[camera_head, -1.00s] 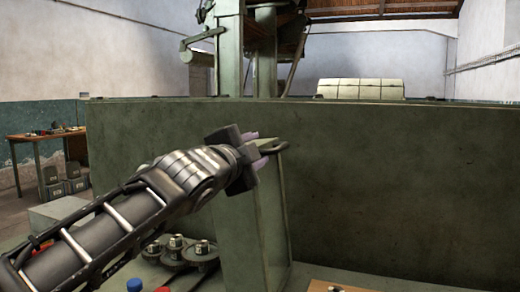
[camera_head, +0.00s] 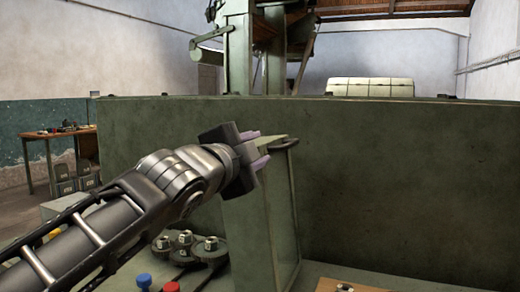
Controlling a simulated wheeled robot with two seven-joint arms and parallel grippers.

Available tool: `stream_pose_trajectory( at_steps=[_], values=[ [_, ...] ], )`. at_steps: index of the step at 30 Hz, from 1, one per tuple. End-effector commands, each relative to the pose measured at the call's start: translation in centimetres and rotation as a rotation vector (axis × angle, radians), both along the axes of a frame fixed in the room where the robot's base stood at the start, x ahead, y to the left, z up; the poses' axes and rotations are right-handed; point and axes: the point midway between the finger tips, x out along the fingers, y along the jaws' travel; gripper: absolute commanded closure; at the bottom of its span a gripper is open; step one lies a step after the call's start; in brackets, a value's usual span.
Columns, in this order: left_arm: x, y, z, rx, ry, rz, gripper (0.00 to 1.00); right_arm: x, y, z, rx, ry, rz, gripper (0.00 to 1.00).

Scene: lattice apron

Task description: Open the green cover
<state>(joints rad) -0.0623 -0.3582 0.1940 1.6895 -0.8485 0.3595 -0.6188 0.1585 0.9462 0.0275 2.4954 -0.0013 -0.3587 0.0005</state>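The green cover appears to be the upright green box-like panel (camera_head: 262,225) standing against the large green machine wall. A dark loop handle (camera_head: 286,145) sticks out near its top edge. My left gripper (camera_head: 258,149) is in front of the cover's top, just left of the handle. Its two purple fingers are apart with nothing seen between them, and they do not appear to be around the handle. The gripper body and wrist hide the upper left part of the cover. The cover stands upright and looks shut, though its seam is not clear. My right gripper is out of view.
The large green wall (camera_head: 390,180) fills the space behind the cover. Several round metal fittings (camera_head: 187,245) sit low to its left, with a blue knob (camera_head: 144,281) and a red knob (camera_head: 171,287). A brown board (camera_head: 345,287) lies at the lower right. A wooden table (camera_head: 55,133) stands far left.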

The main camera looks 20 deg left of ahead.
Motion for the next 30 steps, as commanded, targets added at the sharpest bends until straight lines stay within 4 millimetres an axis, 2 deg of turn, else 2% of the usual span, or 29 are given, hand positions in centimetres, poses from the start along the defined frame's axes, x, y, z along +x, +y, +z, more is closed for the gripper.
stream_pose_trajectory(
  at_steps=[15,30],
  values=[
    [-3.9,-0.1,-0.1,0.000,-0.001,0.000,0.66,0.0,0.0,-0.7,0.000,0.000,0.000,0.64],
    [-4.4,-0.1,-0.2,0.000,0.001,0.000,0.66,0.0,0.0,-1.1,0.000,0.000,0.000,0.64]
  ],
)
